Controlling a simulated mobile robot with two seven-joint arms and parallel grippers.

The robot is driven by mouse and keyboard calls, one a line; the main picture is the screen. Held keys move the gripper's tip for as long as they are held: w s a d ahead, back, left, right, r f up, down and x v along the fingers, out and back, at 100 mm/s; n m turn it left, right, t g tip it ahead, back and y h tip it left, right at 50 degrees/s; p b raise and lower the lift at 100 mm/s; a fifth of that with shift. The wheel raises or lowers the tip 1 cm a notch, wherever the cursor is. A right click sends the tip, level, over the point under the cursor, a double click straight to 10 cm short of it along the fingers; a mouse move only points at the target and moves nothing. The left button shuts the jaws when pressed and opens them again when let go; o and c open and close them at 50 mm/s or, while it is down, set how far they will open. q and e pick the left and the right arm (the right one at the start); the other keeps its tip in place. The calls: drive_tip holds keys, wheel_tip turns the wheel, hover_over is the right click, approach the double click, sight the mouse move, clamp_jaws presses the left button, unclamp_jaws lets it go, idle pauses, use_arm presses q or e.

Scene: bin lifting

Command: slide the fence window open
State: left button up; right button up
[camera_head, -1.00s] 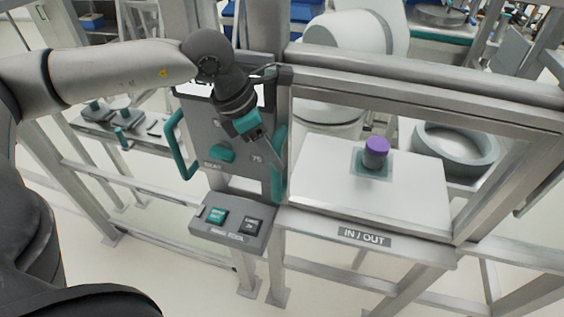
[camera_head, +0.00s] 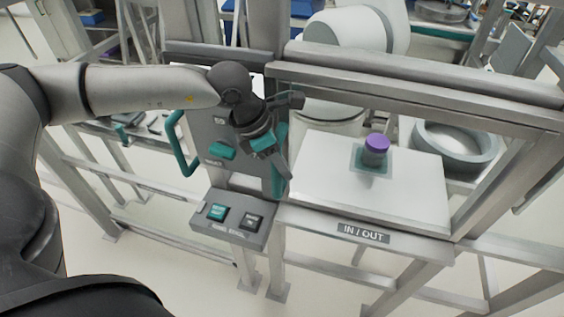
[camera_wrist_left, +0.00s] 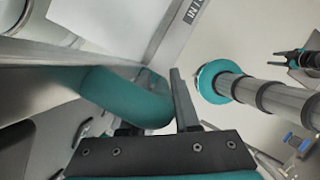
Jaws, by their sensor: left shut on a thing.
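My left gripper (camera_head: 279,160) reaches down to the upright teal handle (camera_head: 279,183) at the right edge of the grey panel, beside the window opening. It is shut on this handle. In the left wrist view the teal handle (camera_wrist_left: 125,97) lies between the fingers; one dark finger (camera_wrist_left: 184,100) shows on its right side, and the handle hides most of the other. The window opening stands to the right of the handle, over a white shelf (camera_head: 410,205) with an IN / OUT label.
A purple-capped jar (camera_head: 376,150) stands on the white shelf. A box with two buttons (camera_head: 233,218) sits below the panel. A second teal handle (camera_head: 180,145) is at the panel's left. A metal rail (camera_head: 420,95) crosses above the opening.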

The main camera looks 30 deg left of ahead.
use_arm(q)
clamp_jaws()
use_arm(e)
drive_tip(key=shift+s, duration=0.1)
idle(0.8)
use_arm(q)
drive_tip(key=shift+w, duration=0.1)
